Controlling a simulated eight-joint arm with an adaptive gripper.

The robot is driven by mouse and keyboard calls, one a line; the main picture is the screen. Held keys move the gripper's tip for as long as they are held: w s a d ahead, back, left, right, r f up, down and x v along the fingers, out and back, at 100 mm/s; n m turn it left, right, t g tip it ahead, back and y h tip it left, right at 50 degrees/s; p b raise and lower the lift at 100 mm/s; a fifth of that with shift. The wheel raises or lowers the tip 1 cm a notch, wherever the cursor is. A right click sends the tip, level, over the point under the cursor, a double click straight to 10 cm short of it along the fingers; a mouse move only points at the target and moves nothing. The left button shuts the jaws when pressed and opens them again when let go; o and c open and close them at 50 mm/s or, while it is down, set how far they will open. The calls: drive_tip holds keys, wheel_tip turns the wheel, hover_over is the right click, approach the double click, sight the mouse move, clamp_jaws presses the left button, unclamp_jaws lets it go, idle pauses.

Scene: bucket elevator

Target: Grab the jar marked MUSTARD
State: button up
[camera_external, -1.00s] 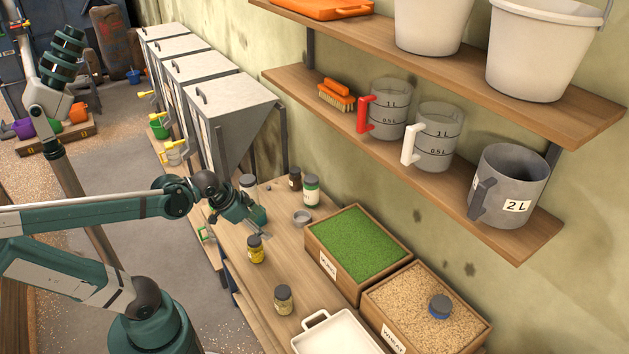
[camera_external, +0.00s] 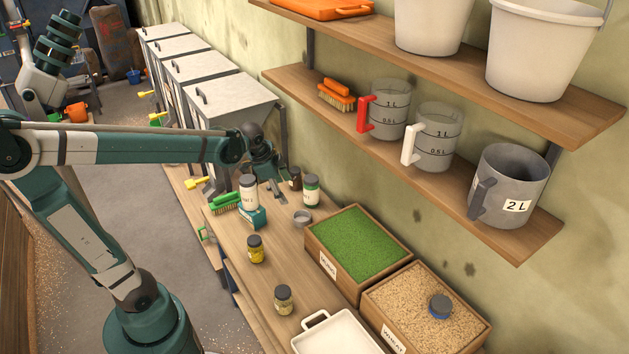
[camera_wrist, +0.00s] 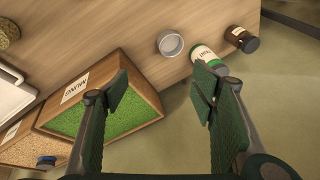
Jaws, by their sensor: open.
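I cannot read MUSTARD on any jar. A jar with yellow contents and a dark lid (camera_external: 255,250) stands upright on the wooden bench. A jar of brownish-yellow contents (camera_external: 283,300) stands closer to the front. Farther back are a white-labelled jar (camera_external: 248,192), a green-and-white jar (camera_external: 311,190) and a dark brown jar (camera_external: 295,178). My gripper (camera_external: 272,188) is open and empty near the back jars. In the wrist view, my gripper (camera_wrist: 160,88) has its right finger close to the green-and-white jar (camera_wrist: 205,56), with the brown jar (camera_wrist: 242,40) beyond.
A crate of green stuff (camera_external: 327,268) and a wheat crate (camera_external: 393,341) line the wall side; a blue-lidded item (camera_external: 439,306) lies in the wheat. A metal cup (camera_external: 302,217), teal box (camera_external: 252,218), green brush (camera_external: 226,202) and white tray (camera_external: 318,322) share the bench. Shelves overhang the right.

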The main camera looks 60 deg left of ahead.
drive_tip(key=w+a+m+g+p, duration=0.1)
drive_tip(key=w+a+m+p, duration=0.1)
drive_tip(key=w+a, duration=0.45)
drive_tip(key=m+g+p, duration=0.2)
drive_tip(key=m+p, duration=0.3)
hover_over(295, 169)
drive_tip(key=s+d, duration=0.3)
drive_tip(key=d, duration=0.5)
wheel_tip(295, 169, down, 9)
drive_tip(key=shift+m+g+h, duration=0.4)
drive_tip(key=shift+m+g, duration=0.3)
drive_tip(key=shift+m, duration=0.2)
drive_tip(key=w+a+f, duration=0.1)
drive_tip(key=a+f, duration=0.1)
drive_tip(key=a+f+p, duration=0.1)
drive_tip(key=a+f, duration=0.1)
drive_tip(key=w+a+f, duration=0.1)
drive_tip(key=a+f, duration=0.1)
drive_tip(key=a, duration=0.1)
drive_tip(key=shift+w+f+p, duration=0.35)
drive_tip(key=shift+p, duration=0.05)
drive_tip(key=shift+w+a+f, duration=0.1)
drive_tip(key=shift+a+f, duration=0.4)
drive_tip(key=shift+f, duration=0.05)
drive_tip(key=shift+f, duration=1.3)
drive_tip(key=shift+d+f+b, duration=0.15)
drive_tip(key=shift+f+b, duration=0.25)
drive_tip(key=shift+f, duration=2.2)
